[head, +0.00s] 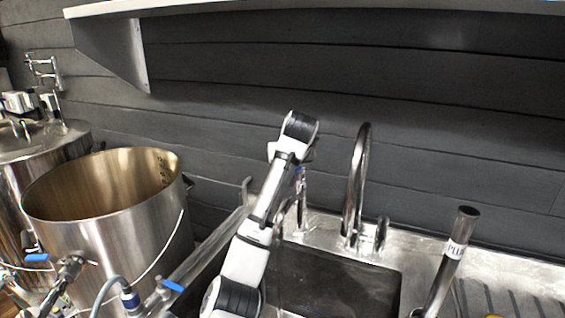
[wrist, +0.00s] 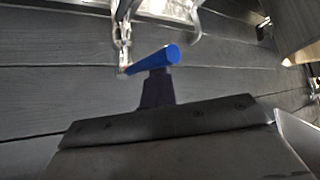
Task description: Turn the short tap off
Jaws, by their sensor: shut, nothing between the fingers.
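The short tap (head: 302,200) stands at the back of the sink, partly hidden behind my arm in the head view. In the wrist view its chrome body (wrist: 123,38) is at the upper middle, with a blue lever (wrist: 150,61) sticking out to the right. My gripper (wrist: 157,78) is shut and empty. Its dark fingertips are right at the lever, overlapping its lower edge in the wrist view. I cannot tell whether they touch it. In the head view my gripper is mostly hidden by my own arm.
A tall curved tap (head: 357,180) stands just right of the short tap, over the sink basin (head: 335,285). A steel pot (head: 110,220) is at left. A shelf (head: 300,6) runs above. The plank wall (head: 450,150) is close behind.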

